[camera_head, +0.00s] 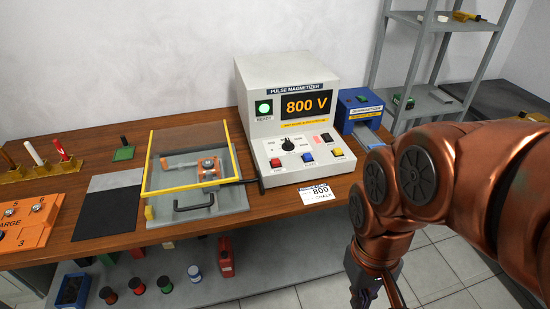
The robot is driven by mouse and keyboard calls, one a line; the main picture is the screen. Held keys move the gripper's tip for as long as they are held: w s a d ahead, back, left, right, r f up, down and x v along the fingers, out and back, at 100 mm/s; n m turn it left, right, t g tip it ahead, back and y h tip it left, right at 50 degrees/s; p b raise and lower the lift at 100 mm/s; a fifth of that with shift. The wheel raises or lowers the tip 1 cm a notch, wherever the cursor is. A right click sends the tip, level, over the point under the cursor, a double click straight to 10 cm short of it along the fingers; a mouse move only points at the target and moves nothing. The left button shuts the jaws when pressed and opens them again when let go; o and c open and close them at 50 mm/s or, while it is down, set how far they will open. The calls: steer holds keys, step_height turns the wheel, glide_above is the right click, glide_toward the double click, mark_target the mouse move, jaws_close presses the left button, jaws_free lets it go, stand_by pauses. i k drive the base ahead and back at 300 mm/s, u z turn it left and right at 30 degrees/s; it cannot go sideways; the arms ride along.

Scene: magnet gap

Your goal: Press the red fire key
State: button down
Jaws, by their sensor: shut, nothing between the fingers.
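The grey pulse magnetizer (287,120) stands on the wooden bench. Its display (306,105) reads 800 V, and a round green lamp (264,107) is lit beside it. On its sloped front panel a red key (275,162) sits at the left, in a row with a blue key (308,155) and a yellow key (337,152). The small labels under the keys are too small to read. A black dial (288,144) is above them. My gripper (372,299) is shut and empty, low at the bottom edge, in front of the bench and apart from the panel; its tips are partly cut off.
A yellow-framed clear cover (190,190) stands over a fixture left of the magnetizer. A black handle or rod reaches towards the panel's left side. A white card marked 800 (319,193) lies in front. A blue machine (360,108) stands at the right. An orange box (30,222) is far left.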

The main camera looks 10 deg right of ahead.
mark_target(276, 163)
steer(key=k, duration=1.25)
steer(key=u, duration=0.75)
steer(key=i, duration=0.55)
steer(key=u, duration=0.5)
steer(key=i, duration=0.85)
steer(key=z, duration=0.4)
